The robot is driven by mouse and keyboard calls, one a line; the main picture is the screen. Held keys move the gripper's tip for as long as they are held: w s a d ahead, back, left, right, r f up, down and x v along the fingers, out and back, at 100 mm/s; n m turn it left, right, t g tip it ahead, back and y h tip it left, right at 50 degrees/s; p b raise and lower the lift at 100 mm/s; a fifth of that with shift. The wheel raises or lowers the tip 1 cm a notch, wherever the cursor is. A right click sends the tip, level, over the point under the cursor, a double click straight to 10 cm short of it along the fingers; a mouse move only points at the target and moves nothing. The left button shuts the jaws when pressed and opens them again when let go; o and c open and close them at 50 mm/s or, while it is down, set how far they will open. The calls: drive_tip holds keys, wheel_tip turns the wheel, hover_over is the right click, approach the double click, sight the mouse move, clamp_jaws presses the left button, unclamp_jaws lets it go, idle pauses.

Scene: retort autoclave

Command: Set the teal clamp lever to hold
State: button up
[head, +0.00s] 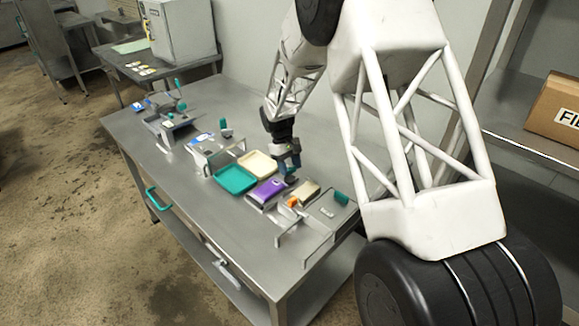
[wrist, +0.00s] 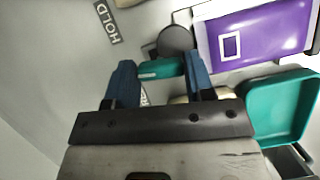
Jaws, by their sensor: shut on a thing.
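The teal clamp lever (wrist: 160,69) shows in the wrist view between the two blue fingers of my gripper (wrist: 160,80), which is shut on it. The lever's teal grip joins a dark round pivot (wrist: 175,40) beside a purple pouch (wrist: 255,35). A HOLD label (wrist: 108,23) lies on the grey surface, up and left of the lever. A second label (wrist: 143,96) is mostly hidden behind the gripper. In the head view my gripper (head: 289,162) is low over the table, just behind the purple pouch (head: 268,189); the lever is mostly hidden there.
A teal tray (head: 236,180) and a cream tray (head: 259,164) lie left of my gripper. A metal fixture (head: 322,212) with an orange knob and a teal handle stands to the right. More fixtures (head: 215,152) stand at the left. The wall is close behind.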

drive_tip(key=m+y, duration=0.1)
drive_tip(key=m, duration=0.2)
drive_tip(key=shift+d+m+g, duration=0.1)
drive_tip(key=shift+m+g, duration=0.3)
drive_tip(key=shift+m+y, duration=0.9)
drive_tip(key=shift+m, duration=0.9)
drive_tip(key=o, duration=0.9)
drive_tip(key=shift+r, duration=0.1)
drive_tip(key=v, duration=0.7)
drive_tip(key=shift+w+r, duration=0.2)
drive_tip(key=shift+r, duration=0.05)
